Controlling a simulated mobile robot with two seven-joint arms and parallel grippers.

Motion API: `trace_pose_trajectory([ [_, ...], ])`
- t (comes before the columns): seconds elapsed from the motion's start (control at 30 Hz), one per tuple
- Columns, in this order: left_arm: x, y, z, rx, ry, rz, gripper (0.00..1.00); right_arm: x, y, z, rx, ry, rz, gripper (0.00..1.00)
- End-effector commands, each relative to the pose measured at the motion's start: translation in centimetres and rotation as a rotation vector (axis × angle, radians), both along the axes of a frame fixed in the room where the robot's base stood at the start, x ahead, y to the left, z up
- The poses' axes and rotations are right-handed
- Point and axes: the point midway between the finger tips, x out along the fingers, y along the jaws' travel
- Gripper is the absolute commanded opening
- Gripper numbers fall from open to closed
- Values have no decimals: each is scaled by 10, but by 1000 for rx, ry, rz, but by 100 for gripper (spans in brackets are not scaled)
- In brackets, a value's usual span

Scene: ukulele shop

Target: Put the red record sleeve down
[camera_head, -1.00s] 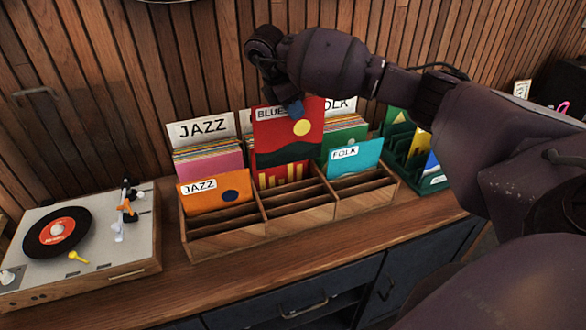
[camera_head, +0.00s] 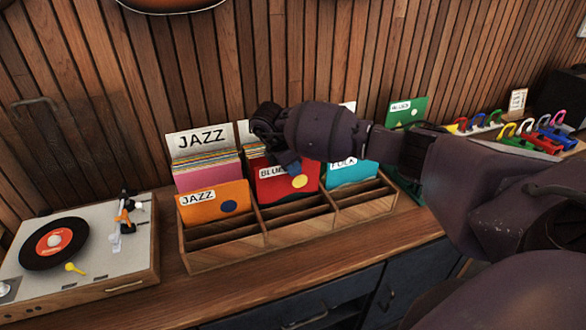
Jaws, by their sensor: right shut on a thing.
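The red record sleeve (camera_head: 288,189), labelled BLUES with a yellow dot, stands in the middle column of the wooden record rack (camera_head: 225,256). Its lower edge is hidden behind a divider. My right gripper (camera_head: 289,166) points down at the sleeve's top edge and is shut on it; the fingertips are partly hidden by the wrist. An orange JAZZ sleeve (camera_head: 210,207) stands in the column to the left, and a teal FOLK sleeve (camera_head: 350,173) in the column to the right. My left gripper is out of view.
A record player (camera_head: 105,285) stands left of the rack. A green sleeve (camera_head: 408,112) and several coloured clamp-like items (camera_head: 525,128) are at the right, past my arm. The front slots of the rack are empty. The wooden counter (camera_head: 210,300) is clear in front.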

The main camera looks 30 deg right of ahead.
Motion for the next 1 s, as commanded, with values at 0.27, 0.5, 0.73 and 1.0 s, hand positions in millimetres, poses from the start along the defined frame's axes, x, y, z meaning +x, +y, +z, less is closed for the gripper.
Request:
trace_pose_trajectory([
  [0.27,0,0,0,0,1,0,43,0,0,-6,0,-2,0,0],
  [0.5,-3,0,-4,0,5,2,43,0,0,-11,0,-1,-1,0],
  [0.73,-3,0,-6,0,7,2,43,0,0,-17,1,-2,-1,0],
  [1.0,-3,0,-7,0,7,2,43,0,0,-18,1,-2,-1,17],
])
